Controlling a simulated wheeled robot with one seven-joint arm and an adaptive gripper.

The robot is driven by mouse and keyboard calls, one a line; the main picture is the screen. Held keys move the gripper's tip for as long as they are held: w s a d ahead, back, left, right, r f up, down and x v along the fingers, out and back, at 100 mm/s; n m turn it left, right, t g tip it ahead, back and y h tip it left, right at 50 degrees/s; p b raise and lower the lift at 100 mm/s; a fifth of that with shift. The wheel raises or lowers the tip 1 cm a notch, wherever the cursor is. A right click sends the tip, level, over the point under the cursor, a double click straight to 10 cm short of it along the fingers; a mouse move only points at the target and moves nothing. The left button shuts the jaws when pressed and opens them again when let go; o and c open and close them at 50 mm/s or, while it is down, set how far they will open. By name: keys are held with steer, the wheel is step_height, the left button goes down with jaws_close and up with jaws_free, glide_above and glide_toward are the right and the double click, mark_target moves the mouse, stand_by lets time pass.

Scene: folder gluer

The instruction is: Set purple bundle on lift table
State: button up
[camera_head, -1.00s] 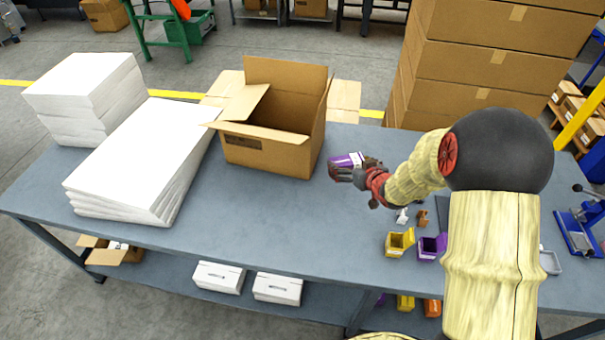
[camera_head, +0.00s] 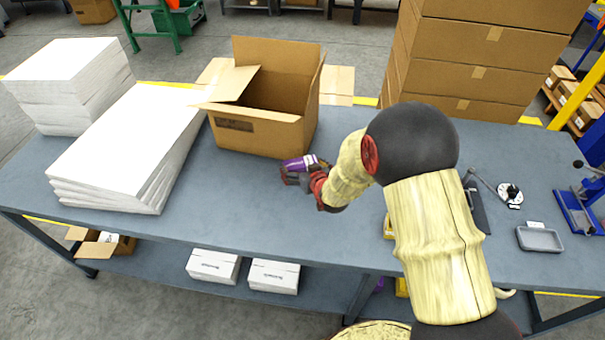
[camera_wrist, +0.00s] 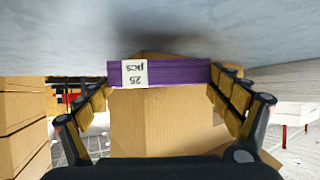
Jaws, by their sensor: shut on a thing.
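The purple bundle (camera_head: 300,163) is a small flat stack with a white band. In the wrist view the bundle (camera_wrist: 180,73) lies across between both fingers, and its white label reads "25 pcs" upside down. My gripper (camera_head: 296,174) is shut on it, just in front of the open carton's lower right corner. In the wrist view the fingers of my gripper (camera_wrist: 160,85) press on the bundle's two ends. The bundle appears held above the grey workbench; its exact height is unclear. I cannot make out a lift table in these views.
The open cardboard carton (camera_head: 258,135) stands behind the gripper. White sheet stacks (camera_head: 130,150) cover the bench's left part. Tall brown boxes (camera_head: 470,75) stand behind the bench. A grey tray (camera_head: 540,239) lies at right. The grey workbench (camera_head: 235,215) is clear in front of the carton.

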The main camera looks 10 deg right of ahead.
steer(key=shift+f+b, duration=0.5)
steer(key=shift+f, duration=0.95)
steer(key=shift+f, duration=0.1)
steer(key=o, duration=0.7)
steer(key=shift+o, duration=1.1)
